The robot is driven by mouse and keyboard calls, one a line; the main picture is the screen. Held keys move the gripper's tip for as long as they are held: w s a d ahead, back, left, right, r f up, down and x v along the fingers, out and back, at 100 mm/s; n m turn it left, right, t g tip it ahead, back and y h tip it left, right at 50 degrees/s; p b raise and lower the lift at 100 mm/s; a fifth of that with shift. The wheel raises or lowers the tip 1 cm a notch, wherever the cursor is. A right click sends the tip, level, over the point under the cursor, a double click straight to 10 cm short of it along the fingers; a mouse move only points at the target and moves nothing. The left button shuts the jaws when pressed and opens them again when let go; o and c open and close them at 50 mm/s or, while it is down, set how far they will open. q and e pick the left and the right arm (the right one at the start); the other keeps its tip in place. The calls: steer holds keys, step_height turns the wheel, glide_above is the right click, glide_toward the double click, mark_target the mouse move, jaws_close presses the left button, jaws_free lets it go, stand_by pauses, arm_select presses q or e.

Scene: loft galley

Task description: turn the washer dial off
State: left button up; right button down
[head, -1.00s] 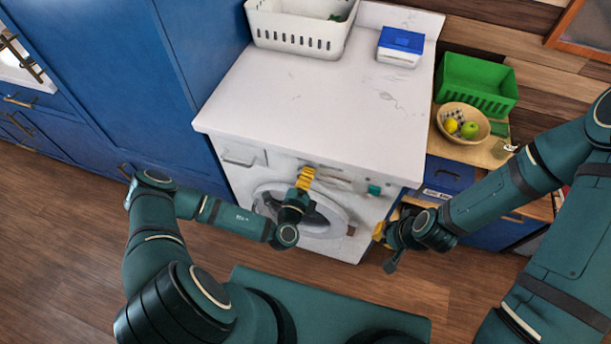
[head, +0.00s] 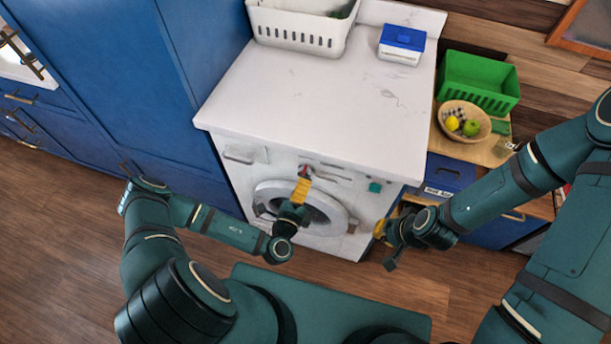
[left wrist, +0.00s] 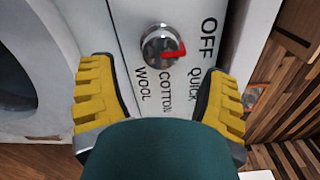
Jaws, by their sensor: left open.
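The washer (head: 230,180) is white, with its front panel facing me. Its dial (left wrist: 160,45) is a round silver knob with a red pointer, and it also shows in the head view (head: 305,169). In the left wrist view the pointer is towards the right, on the side of OFF and QUICK; I cannot tell exactly which mark it meets. COTTON and WOOL are printed below the knob. My left gripper (head: 302,190) is open and empty, its yellow fingertips (left wrist: 160,95) apart and short of the dial. My right gripper (head: 380,229) is right of the washer door; its jaws are unclear.
The white worktop (head: 310,110) above the panel holds a white basket (head: 300,30) and a blue-lidded box (head: 401,45). A fruit bowl (head: 464,122) and green crate (head: 479,82) stand right. A blue cabinet (head: 200,60) borders the left.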

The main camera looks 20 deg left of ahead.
arm_select(q)
steer(key=s, duration=0.7)
steer(key=shift+a, duration=0.15)
